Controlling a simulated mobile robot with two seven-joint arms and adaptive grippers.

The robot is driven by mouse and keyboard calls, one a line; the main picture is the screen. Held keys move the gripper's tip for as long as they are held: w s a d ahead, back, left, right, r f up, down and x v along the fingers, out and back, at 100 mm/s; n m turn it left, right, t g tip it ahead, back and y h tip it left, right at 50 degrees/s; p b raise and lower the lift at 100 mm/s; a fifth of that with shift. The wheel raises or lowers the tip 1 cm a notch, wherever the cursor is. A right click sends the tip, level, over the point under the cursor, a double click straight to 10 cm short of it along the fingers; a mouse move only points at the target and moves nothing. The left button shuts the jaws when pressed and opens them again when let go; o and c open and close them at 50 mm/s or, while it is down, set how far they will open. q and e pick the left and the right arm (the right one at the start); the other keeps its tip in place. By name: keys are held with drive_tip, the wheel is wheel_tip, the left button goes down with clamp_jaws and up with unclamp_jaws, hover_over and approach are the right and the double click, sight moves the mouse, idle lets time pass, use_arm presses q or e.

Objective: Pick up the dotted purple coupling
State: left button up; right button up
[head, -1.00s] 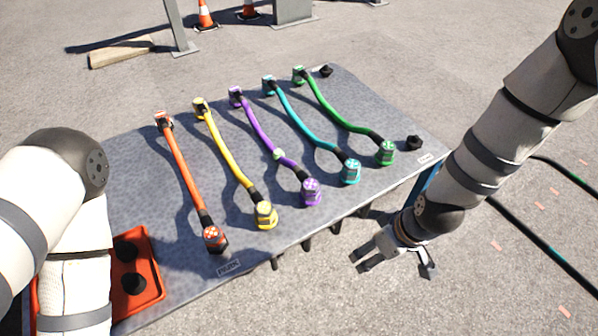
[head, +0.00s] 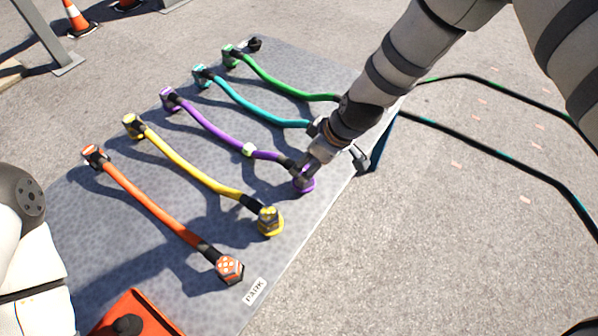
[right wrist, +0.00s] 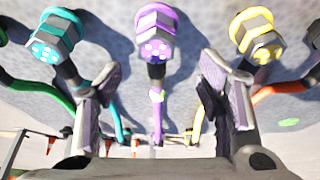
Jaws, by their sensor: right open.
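The dotted purple coupling (head: 306,186) is the near end of a purple cable (head: 215,128) on the grey table, partly hidden by my right gripper in the head view. In the right wrist view this purple coupling (right wrist: 156,46) shows light dots on its end face and lies between and beyond the two fingers. My right gripper (head: 328,164) is open and empty, over the table's right edge by the coupling. It also shows in the right wrist view (right wrist: 165,100), with a finger on each side. My left gripper is out of view.
Teal (right wrist: 55,40) and yellow (right wrist: 257,36) couplings flank the purple one closely. An orange coupling (head: 229,269) and a green cable (head: 280,83) lie farther out. A red tray (head: 140,312) sits at the lower left. Open pavement lies right of the table.

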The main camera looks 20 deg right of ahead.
sight(305, 170)
drive_tip(key=x, duration=0.3)
drive_tip(key=shift+s+d, duration=0.1)
drive_tip(key=x, duration=0.1)
drive_tip(key=b+x, duration=0.1)
drive_tip(key=x, duration=0.3)
drive_tip(key=shift+d+f, duration=0.1)
drive_tip(key=shift+d, duration=0.2)
drive_tip(key=c, duration=1.4)
